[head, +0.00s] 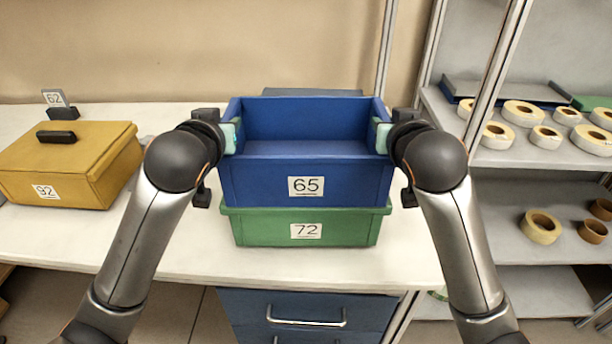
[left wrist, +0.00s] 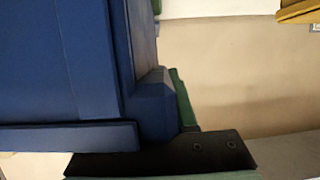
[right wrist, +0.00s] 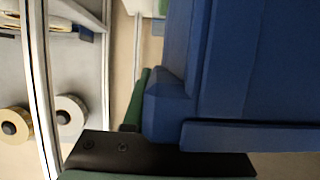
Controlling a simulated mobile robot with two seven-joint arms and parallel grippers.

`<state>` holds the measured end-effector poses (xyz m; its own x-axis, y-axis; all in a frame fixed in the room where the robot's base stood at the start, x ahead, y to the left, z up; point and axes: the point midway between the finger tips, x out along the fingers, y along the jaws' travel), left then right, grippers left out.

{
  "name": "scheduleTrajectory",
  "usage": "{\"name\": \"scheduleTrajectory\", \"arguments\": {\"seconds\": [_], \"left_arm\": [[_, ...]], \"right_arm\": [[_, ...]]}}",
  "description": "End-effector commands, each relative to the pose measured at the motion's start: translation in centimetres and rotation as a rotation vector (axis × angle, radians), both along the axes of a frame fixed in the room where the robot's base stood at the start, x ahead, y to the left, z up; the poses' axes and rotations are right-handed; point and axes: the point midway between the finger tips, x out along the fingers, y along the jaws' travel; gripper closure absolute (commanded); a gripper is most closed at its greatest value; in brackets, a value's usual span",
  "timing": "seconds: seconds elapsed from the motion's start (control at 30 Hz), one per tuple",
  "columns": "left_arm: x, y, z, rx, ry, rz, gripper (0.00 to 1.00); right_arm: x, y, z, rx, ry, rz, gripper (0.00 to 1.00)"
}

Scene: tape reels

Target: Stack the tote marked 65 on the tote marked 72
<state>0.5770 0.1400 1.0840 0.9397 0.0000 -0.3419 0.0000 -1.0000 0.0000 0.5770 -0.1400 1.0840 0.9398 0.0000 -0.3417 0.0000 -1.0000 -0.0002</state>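The blue tote marked 65 (head: 305,182) is upright, open-topped and looks empty. It is directly above the green tote marked 72 (head: 306,231) and lined up with it. Its bottom meets the green rim in the picture; I cannot tell whether a small gap is left. My left gripper (head: 234,136) is shut on the blue tote's left side near the top, and my right gripper (head: 383,138) on its right side. The blue wall fills much of the left wrist view (left wrist: 60,70) and right wrist view (right wrist: 250,70), with slivers of green behind it.
A yellow lidded box marked 92 (head: 75,170) sits left on the white table (head: 190,245), with a small sign marked 62 (head: 54,98) behind it. Shelves with tape reels (head: 523,113) stand at the right. Blue drawers (head: 305,312) are below the table.

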Motion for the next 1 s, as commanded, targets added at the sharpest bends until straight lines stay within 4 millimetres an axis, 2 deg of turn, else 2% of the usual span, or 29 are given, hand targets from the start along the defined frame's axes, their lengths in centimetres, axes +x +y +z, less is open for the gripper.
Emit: {"name": "scheduleTrajectory", "arguments": {"seconds": [0.03,0.23,0.57,0.77,1.0], "left_arm": [[0.0,0.0,0.1,0.0,0.001,0.0,0.68],[0.0,0.0,0.1,0.0,0.002,0.0,0.46],[-0.3,0.0,0.3,0.0,0.0,-0.001,0.45],[-2.9,-0.1,1.2,-0.003,-0.001,-0.002,0.45],[-7.6,-0.1,3.0,-0.003,-0.004,-0.003,0.45]], "right_arm": [[0.0,0.0,0.1,0.0,0.001,0.0,0.68],[0.0,0.0,0.1,0.0,0.002,0.0,0.46],[0.0,0.0,0.1,0.0,0.002,0.0,0.45],[0.0,0.0,0.1,0.0,0.002,0.0,0.45],[0.0,0.0,0.1,0.0,0.002,0.0,0.45]]}}
